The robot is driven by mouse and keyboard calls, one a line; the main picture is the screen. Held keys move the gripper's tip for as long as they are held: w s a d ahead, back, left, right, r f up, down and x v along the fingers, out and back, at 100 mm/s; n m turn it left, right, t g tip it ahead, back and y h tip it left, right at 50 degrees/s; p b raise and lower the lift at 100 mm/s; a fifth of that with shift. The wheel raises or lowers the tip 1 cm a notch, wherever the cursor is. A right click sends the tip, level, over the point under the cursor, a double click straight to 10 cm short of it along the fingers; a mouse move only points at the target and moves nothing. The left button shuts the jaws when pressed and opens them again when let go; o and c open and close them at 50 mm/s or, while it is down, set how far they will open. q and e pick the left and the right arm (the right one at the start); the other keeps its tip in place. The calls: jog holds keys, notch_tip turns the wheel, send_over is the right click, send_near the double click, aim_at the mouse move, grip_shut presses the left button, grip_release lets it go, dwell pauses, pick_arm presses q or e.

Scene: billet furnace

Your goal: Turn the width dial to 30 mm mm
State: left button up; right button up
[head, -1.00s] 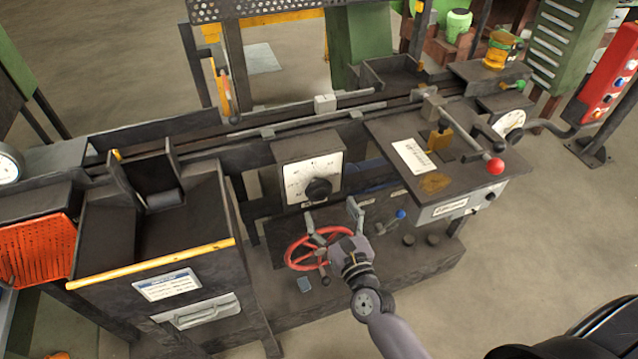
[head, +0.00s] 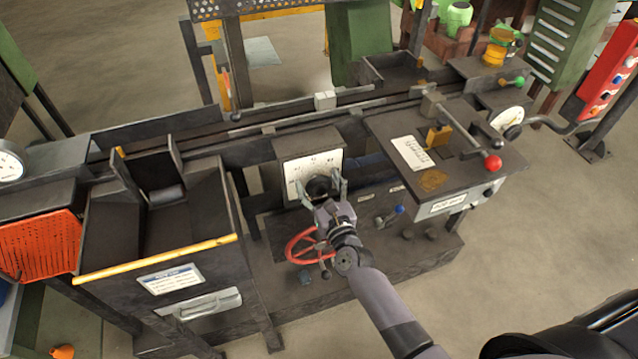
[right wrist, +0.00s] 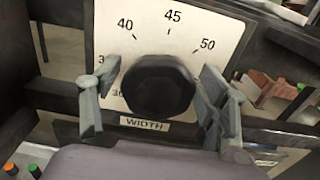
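The width dial is a black round knob (head: 318,188) on a white scale plate (head: 327,165) on the front of a dark box. In the right wrist view the knob (right wrist: 158,86) sits above a "WIDTH" label (right wrist: 145,124), with 40, 45 and 50 readable and lower numbers partly hidden at the left. No clear pointer mark shows on the knob. My right gripper (head: 322,183) is open, its fingers on either side of the knob; in the right wrist view gaps show between each finger and the knob. My left gripper is not in view.
A red handwheel (head: 303,246) lies just below my right gripper. A blue-tipped lever (head: 398,210) is to its right, and a red-knobbed lever (head: 492,162) is on the table at right. A bin with a yellow edge (head: 155,260) stands at left.

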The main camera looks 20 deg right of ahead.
jog(key=c, duration=0.9)
